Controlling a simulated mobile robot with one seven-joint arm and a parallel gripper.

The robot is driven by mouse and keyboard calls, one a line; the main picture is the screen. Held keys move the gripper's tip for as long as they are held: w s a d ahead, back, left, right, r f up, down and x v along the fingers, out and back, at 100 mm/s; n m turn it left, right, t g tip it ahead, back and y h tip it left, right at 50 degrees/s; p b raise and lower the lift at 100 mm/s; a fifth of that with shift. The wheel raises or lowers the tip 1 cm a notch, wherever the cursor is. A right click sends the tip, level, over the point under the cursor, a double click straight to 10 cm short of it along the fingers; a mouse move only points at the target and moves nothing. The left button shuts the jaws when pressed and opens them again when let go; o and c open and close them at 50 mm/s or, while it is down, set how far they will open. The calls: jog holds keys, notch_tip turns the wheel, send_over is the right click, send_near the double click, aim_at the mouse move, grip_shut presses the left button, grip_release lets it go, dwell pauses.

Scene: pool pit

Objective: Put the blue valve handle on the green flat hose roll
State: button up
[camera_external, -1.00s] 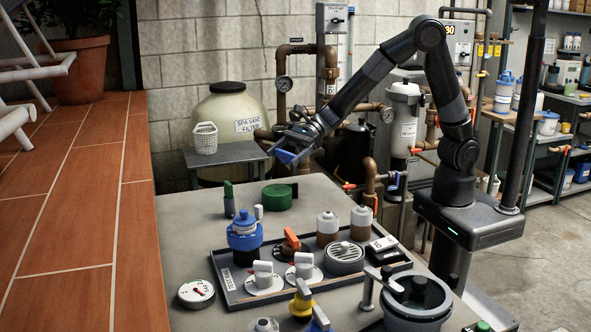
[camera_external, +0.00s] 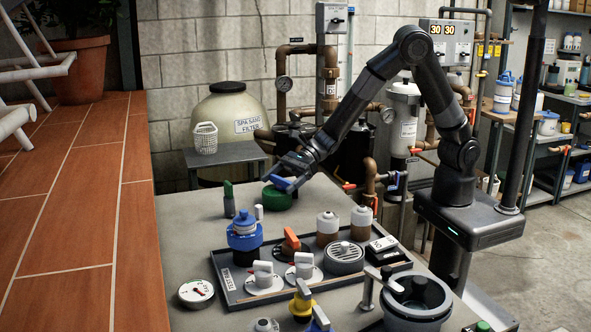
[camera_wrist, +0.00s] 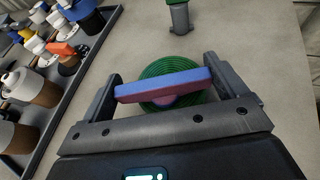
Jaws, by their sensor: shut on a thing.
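The blue valve handle (camera_wrist: 163,85) is held between the two fingers of my gripper (camera_wrist: 165,88), which is shut on it. The handle also shows at the end of my arm in the external view (camera_external: 281,182). The green flat hose roll (camera_external: 277,200) lies on the grey table at its far side. In the wrist view, the roll (camera_wrist: 172,70) is directly behind and below the handle, which hides part of it. The handle looks close over the roll; I cannot tell if they touch.
A grey tray (camera_external: 237,301) with several valve knobs and bottles stands nearer the camera. A small green-topped item (camera_external: 228,198) stands left of the roll. A blue-capped container (camera_external: 244,238) and a round gauge (camera_external: 196,293) are at the left. The table around the roll is mostly clear.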

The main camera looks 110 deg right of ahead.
jog(key=shift+f, duration=0.15)
jog(key=o, duration=0.7)
jog(key=shift+r, duration=0.2)
jog(key=s+d+r+m+g+h, duration=0.1)
jog(key=s+d+r+m+h, duration=0.2)
jog(key=s+r+m, duration=0.6)
jog(key=s+d+r+m+h, duration=0.35)
jog(key=s+r+m, duration=0.3)
jog(key=m, duration=0.45)
jog(key=s+a+m+g, duration=0.2)
jog(key=s+a+m, duration=0.2)
jog(key=s+m, duration=0.2)
jog(key=s+a+m+g+y, duration=0.1)
jog(key=s+a+m+g, duration=0.1)
jog(key=s+a+m, duration=0.2)
jog(key=s+a+m+g, duration=0.2)
jog(key=s+a+m, duration=0.2)
jog(key=s+m, duration=0.6)
jog(key=shift+s+a+r, duration=0.3)
jog(key=shift+s, duration=0.7)
